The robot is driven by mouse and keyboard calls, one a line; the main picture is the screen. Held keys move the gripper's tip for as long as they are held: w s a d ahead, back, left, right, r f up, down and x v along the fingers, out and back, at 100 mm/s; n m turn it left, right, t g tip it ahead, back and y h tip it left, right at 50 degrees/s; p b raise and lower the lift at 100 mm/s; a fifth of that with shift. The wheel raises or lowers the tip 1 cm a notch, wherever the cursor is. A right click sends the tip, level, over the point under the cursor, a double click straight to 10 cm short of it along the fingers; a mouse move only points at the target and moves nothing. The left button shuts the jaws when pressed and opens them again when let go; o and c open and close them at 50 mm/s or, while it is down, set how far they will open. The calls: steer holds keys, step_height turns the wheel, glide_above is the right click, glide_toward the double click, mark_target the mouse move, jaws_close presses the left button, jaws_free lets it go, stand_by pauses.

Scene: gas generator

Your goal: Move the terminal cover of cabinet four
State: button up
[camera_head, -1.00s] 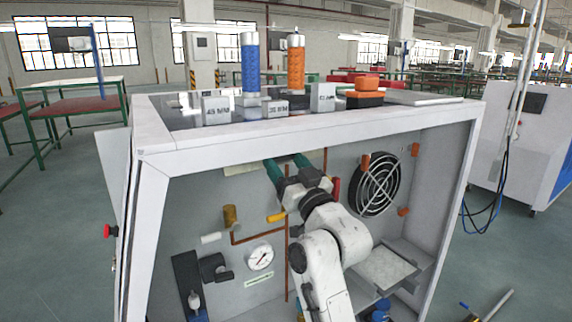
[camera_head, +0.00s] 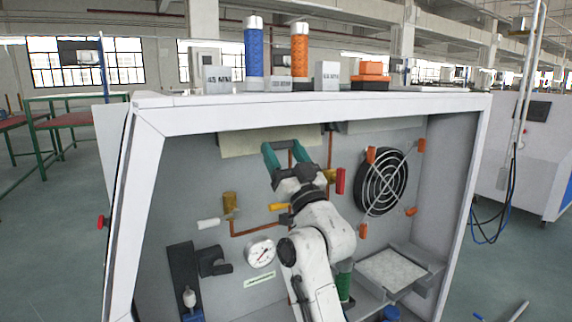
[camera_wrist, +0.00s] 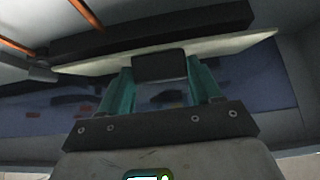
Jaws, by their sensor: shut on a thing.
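The terminal cover looks to be a pale flat plate (camera_head: 238,144) high inside the cabinet (camera_head: 455,150), under its top front beam. It also shows in the wrist view as a long pale plate (camera_wrist: 238,44) with a dark block (camera_wrist: 160,65) on it. My gripper (camera_head: 286,154), with green fingers, reaches up to the plate. In the wrist view the fingers of my gripper (camera_wrist: 163,78) stand on either side of the dark block and are shut on it. My fingers and wrist hide part of the plate in the head view. I see no number four on the cabinet.
Inside the cabinet are a round fan (camera_head: 381,182) at right, a red-handled valve (camera_head: 340,181), a pressure gauge (camera_head: 261,252), copper pipes and a grey tray (camera_head: 395,270). Blue (camera_head: 254,52) and orange (camera_head: 299,55) cylinders and labelled blocks stand on top.

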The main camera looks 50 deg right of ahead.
steer(key=shift+w+d+f+b, duration=0.2)
steer(key=shift+w+f, duration=0.25)
steer(key=shift+w, duration=0.15)
steer(key=shift+w+d+f+b, duration=0.15)
steer(key=shift+w+f, duration=0.3)
steer(key=shift+w, duration=0.15)
steer(key=o, duration=1.4)
steer(key=shift+w, duration=0.1)
steer(key=shift+o, duration=0.6)
steer(key=shift+a, duration=0.1)
steer(key=v, duration=1)
steer(key=shift+s, duration=0.45)
steer(key=shift+f, duration=0.15)
